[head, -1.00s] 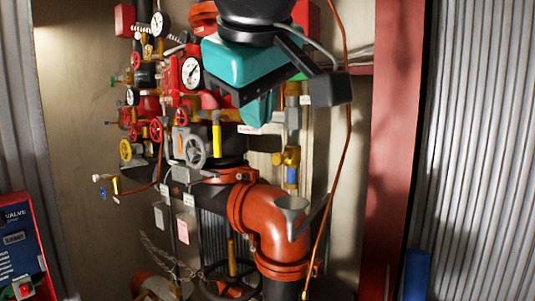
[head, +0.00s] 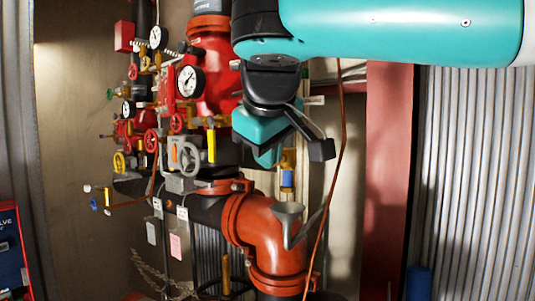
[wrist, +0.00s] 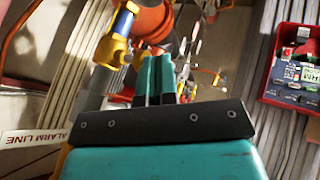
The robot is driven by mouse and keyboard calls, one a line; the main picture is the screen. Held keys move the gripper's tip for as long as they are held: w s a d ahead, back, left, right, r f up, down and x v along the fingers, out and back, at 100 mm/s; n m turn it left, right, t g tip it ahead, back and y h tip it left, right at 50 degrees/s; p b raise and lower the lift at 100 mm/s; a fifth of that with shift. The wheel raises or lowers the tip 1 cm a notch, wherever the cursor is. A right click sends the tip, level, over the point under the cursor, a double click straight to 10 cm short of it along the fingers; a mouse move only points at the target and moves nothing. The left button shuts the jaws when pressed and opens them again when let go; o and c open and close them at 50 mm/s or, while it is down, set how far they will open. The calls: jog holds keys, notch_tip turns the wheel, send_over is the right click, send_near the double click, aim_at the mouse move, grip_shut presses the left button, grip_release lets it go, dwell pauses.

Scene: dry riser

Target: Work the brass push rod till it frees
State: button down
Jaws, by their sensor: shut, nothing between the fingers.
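I cannot tell for certain which brass part is the push rod; several brass pieces show among the valves. A brass fitting with a blue band (head: 287,172) stands just right of and below my gripper (head: 268,158) in the head view. The same kind of brass and blue fitting (wrist: 113,48) shows left of the fingers in the wrist view. My gripper's teal fingers (wrist: 154,78) are together with nothing held, pointing toward the pipework. In the head view my gripper hides part of the pipes behind it, and I cannot tell if it touches anything.
A large orange elbow pipe (head: 265,225) with a grey funnel (head: 288,218) stands below. Gauges (head: 188,81) and a grey handwheel (head: 188,157) crowd the left. A thin copper line (head: 341,140) hangs right. A red box (wrist: 292,68) shows in the wrist view.

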jog(key=shift+w+d, duration=0.6)
jog(key=shift+w, duration=0.2)
jog(key=shift+p, duration=0.3)
jog(key=s+a+r+p, duration=0.2)
jog(key=s+r+p, duration=0.2)
jog(key=s+r, duration=0.4)
jog(key=shift+s+a+p, duration=0.25)
jog(key=shift+s+p, duration=0.15)
jog(key=shift+s, duration=0.25)
